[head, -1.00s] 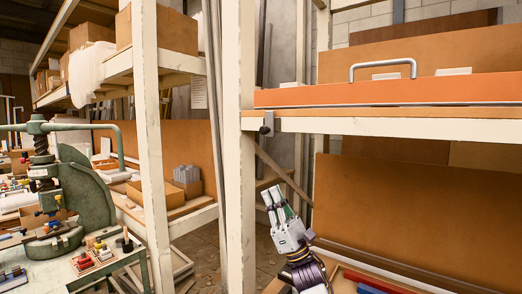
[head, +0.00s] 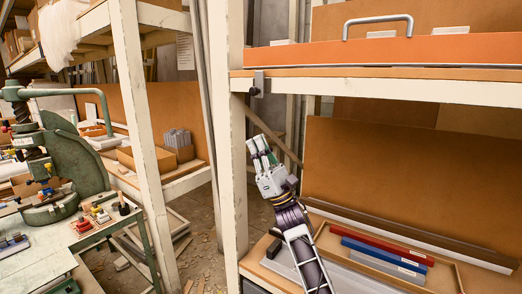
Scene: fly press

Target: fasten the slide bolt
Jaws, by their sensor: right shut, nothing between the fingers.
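The slide bolt (head: 257,84) looks like a small grey metal bracket with a dark knob. It sits on the front edge of the upper shelf, beside the cream post and at the left end of the orange panel. It is too small to tell its exact position. My right gripper (head: 256,143) is below the bolt, pointing up, with clear space between them. Its fingers are shut and empty. My left gripper is not in view.
The orange panel (head: 380,54) has a metal handle (head: 378,20) on top. The cream post (head: 230,150) stands close left of my gripper. A tray (head: 443,268) with red, blue and grey bars lies on the lower shelf. The green fly press (head: 72,165) stands at left.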

